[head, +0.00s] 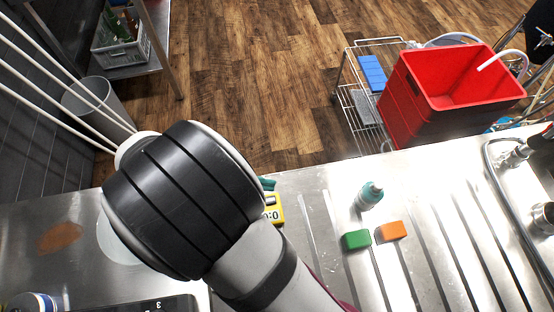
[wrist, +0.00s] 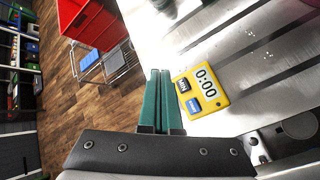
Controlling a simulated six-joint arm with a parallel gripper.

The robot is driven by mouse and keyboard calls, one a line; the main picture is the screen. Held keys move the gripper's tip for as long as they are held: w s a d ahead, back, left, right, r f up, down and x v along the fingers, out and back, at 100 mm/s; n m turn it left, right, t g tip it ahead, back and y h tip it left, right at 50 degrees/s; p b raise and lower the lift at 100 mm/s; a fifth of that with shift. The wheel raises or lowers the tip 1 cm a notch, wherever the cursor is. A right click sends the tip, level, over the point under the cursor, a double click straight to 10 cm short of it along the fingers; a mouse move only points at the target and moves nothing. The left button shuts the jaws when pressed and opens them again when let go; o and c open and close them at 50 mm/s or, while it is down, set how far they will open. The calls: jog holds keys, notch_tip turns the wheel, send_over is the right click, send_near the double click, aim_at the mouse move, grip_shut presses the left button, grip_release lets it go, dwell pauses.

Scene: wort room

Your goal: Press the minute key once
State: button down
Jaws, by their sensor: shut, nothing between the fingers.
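A yellow timer (wrist: 212,95) lies on the steel worktop, its display reading 0:00. In the head view the timer (head: 276,210) is partly hidden behind my arm. My gripper (wrist: 159,72) has teal fingers, shut and empty, just left of the timer in the wrist view. A sliver of my gripper (head: 268,184) shows in the head view. I cannot tell its height above the worktop.
A teal-capped bottle (head: 369,195), a green block (head: 356,240) and an orange block (head: 391,231) are on the ribbed worktop (head: 325,258), right of the timer. A red bin (head: 440,110) and a wire cart (head: 348,100) stand beyond its edge.

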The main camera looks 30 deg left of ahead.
jog(key=shift+f, duration=2.75)
jog(key=shift+f, duration=0.4)
jog(key=shift+f, duration=0.4)
dwell(0.5)
jog(key=shift+r, duration=0.85)
jog(key=shift+r, duration=2.5)
